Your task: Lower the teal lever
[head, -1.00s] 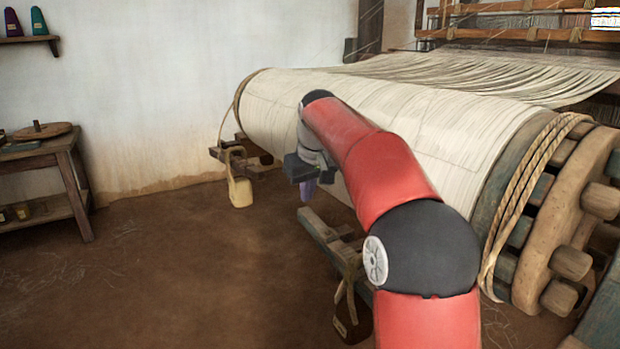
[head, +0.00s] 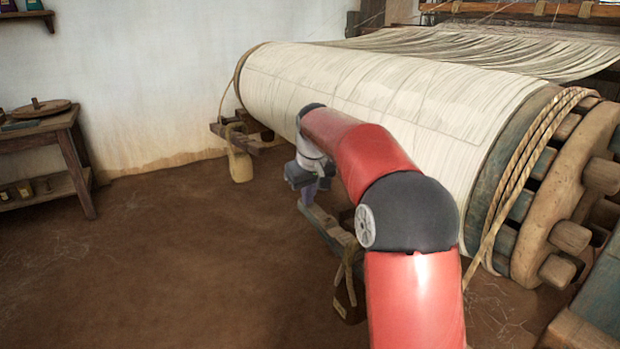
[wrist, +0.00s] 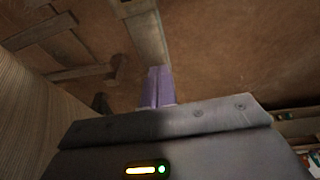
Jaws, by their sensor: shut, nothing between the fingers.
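A long narrow bar with a faint grey-teal tint (head: 330,232) juts out below the big cloth roll, low over the floor. It is the closest match to a teal lever, but its colour is hard to tell. My gripper (head: 309,194) has purple fingers, shut and empty, pointing down at the bar's far end. In the wrist view the fingers (wrist: 158,82) line up with the end of a pale bar (wrist: 150,36). I cannot tell whether they touch it. My arm hides part of the bar's near side.
The cloth roll (head: 390,95) lies close right of my arm, with a roped wooden wheel (head: 560,190) at its near end. A weight (head: 240,165) hangs at the far end, another (head: 350,300) near the bar. A side table (head: 45,150) stands left; the floor between is clear.

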